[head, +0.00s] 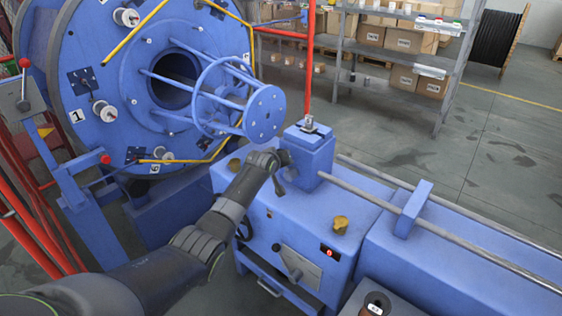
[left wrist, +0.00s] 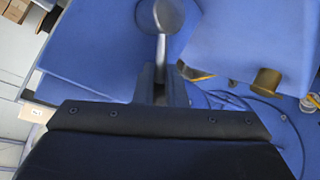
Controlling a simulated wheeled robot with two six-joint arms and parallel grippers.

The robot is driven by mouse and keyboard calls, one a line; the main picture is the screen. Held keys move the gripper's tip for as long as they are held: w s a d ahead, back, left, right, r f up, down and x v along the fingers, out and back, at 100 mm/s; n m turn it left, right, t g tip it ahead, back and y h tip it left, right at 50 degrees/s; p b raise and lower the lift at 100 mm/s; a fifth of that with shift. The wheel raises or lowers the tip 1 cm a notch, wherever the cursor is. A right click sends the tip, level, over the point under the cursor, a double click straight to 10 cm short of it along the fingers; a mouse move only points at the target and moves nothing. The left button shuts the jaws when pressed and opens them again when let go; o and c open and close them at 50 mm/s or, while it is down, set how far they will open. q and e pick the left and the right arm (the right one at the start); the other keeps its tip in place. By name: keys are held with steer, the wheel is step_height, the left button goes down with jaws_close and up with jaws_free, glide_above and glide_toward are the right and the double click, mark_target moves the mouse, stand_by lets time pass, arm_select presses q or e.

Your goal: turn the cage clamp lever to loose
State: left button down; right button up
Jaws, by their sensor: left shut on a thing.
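A grey lever with a round end (left wrist: 165,16) and a thin rod shows at the top of the left wrist view, in front of blue machine surfaces. My left gripper (left wrist: 161,85) is shut on the rod of this lever. In the head view my left gripper (head: 279,172) is at the left side of the blue block (head: 308,150) on the machine bed. There the lever is mostly hidden by my wrist, and its exact angle cannot be told. My right gripper is not in view.
A large blue disc with bobbins (head: 103,111) and an open blue cage (head: 262,112) stand behind and left of my arm. A brass knob (head: 340,224) and a front panel lever (head: 294,268) are to the right. Long rods (head: 470,245) run right. Shelves (head: 390,62) stand behind.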

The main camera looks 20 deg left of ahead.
arm_select(q)
steer(key=shift+w+r, duration=0.1)
steer(key=shift+r, duration=0.05)
steer(key=c, duration=1.5)
jaws_free()
steer(key=v, duration=1.7)
steer(key=shift+p, duration=0.3)
steer(key=shift+a, duration=0.1)
